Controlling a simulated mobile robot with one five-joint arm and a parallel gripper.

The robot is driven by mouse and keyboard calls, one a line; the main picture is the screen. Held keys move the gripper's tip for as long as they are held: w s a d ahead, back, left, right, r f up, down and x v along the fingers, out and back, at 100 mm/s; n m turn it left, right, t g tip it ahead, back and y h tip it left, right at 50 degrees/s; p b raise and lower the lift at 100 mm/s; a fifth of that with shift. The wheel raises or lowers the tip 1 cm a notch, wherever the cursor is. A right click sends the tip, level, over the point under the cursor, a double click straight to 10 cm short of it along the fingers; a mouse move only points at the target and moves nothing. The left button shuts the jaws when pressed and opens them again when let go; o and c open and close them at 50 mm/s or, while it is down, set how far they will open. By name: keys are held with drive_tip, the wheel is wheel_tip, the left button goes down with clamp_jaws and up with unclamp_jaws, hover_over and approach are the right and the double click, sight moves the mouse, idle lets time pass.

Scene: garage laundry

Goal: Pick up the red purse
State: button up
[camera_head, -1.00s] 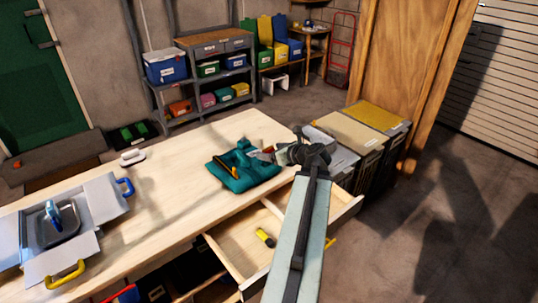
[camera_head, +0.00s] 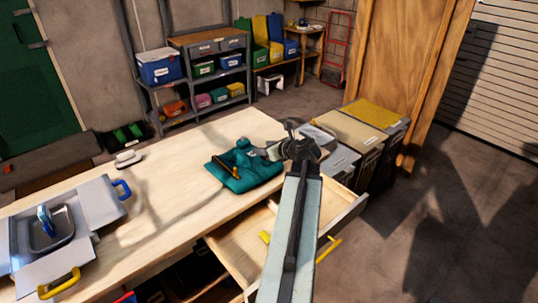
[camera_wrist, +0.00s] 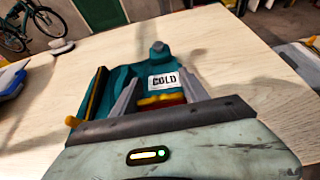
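A small red patch with a yellow edge (camera_wrist: 162,101) shows low between my fingers in the wrist view. I cannot tell whether it is the red purse; no whole red purse is plain in view. Behind it a teal bag (camera_head: 238,176) lies on the wooden workbench, and the wrist view shows the bag's white COLD label (camera_wrist: 164,81). My gripper (camera_head: 270,150) is at the bag's right side in the head view, low over the bench's right end. In the wrist view its two grey fingers (camera_wrist: 157,84) stand apart. Contact with the bag is unclear.
An open drawer (camera_head: 338,215) juts from the bench under my arm. Grey bins (camera_head: 362,135) stand close to the right. An open grey box (camera_head: 92,205) with a tray sits at the bench's left, and a white iron-like object (camera_head: 128,159) near its back edge. The bench middle is clear.

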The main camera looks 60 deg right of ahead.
drive_tip(key=shift+d, duration=0.1)
drive_tip(key=shift+c, duration=0.6)
drive_tip(key=shift+s+r, duration=0.1)
drive_tip(key=shift+r, duration=0.15)
wheel_tip(320, 180, up, 10)
drive_tip(key=p, duration=1)
drive_tip(key=shift+f, duration=0.2)
